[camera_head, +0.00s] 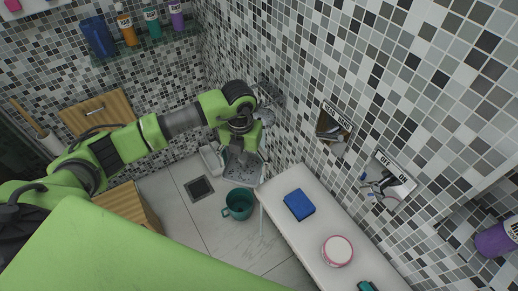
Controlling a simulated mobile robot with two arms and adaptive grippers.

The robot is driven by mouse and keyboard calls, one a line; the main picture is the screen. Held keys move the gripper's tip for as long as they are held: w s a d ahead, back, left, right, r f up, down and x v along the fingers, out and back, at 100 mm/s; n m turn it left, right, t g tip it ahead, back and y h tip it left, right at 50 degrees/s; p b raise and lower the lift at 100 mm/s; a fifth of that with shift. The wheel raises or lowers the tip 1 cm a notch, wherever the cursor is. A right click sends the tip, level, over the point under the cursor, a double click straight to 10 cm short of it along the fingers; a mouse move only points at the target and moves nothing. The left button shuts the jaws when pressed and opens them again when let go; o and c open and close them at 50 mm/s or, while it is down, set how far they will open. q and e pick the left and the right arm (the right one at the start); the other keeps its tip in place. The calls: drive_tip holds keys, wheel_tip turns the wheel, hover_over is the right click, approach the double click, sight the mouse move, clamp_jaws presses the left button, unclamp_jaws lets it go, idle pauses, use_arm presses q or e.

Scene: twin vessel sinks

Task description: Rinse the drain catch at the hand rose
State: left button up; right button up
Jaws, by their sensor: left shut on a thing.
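My left arm reaches in from the left, and its gripper (243,151) points down near the tiled wall. The gripper is shut on a grey, speckled tray-like piece, which looks like the drain catch (243,173); the fingers partly hide it. A grey metal fitting, apparently the hand rose (266,115), is on the wall just right of the gripper, partly covered by the arm. A dark square drain (199,188) lies in the pale floor, left of the held piece. My right gripper is not in view.
A teal mug (238,204) stands on the floor below the gripper. A white bench (310,236) at right carries a blue block (299,204) and a round pink-rimmed tub (338,251). An OFF/ON wall plate (396,173) is above.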

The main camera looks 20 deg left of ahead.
use_arm(q)
drive_tip(key=s+r+p, duration=0.1)
drive_tip(key=s+a+r+p, duration=0.1)
drive_tip(key=s, duration=0.1)
drive_tip(key=shift+a+r+p, duration=0.15)
drive_tip(key=shift+r+p, duration=0.2)
drive_tip(key=shift+p, duration=0.05)
drive_tip(key=shift+s+a+r+p, duration=0.35)
drive_tip(key=shift+s+r+p, duration=0.25)
drive_tip(key=shift+s, duration=0.25)
